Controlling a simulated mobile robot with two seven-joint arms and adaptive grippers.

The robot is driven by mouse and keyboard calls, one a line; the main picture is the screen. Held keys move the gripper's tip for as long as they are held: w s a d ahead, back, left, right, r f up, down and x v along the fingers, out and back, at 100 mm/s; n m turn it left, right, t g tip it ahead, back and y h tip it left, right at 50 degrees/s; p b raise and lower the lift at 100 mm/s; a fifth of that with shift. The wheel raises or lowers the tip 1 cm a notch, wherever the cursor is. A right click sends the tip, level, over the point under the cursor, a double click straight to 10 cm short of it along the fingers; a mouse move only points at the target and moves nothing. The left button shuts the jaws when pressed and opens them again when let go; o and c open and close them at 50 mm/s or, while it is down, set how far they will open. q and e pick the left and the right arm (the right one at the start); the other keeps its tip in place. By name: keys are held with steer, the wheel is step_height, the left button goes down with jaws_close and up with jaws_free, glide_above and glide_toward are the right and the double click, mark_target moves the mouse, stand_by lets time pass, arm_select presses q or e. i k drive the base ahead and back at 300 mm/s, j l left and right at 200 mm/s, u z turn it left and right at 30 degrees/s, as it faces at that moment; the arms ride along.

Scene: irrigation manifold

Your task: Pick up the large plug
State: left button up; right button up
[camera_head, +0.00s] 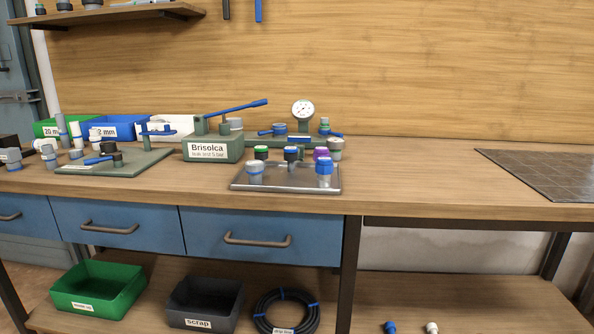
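Several fittings stand on a grey metal tray (290,186) near the front of the workbench. They include a grey-white one with a blue ring (255,173), a green-topped one (261,153), a black one (291,155), a purple one (321,153), a grey-white one (335,147) and a blue-topped one (324,171). I cannot tell for sure which of these, if any, is the large plug. Neither of my grippers is in view.
A green test rig labelled Brisolca (213,149) with a blue lever (237,108) stands behind the tray. A pressure gauge (303,109) rises at the back. A green plate (115,164) holds fittings at left. The bench right of the tray is clear up to a dark mat (550,172).

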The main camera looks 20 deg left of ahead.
mark_target(254, 168)
steer(key=u, duration=0.35)
steer(key=i+l+u, duration=0.15)
steer(key=l+u, duration=0.2)
steer(key=l, duration=0.15)
steer(key=l+u, duration=0.35)
steer(key=l, duration=0.15)
steer(key=i, duration=0.05)
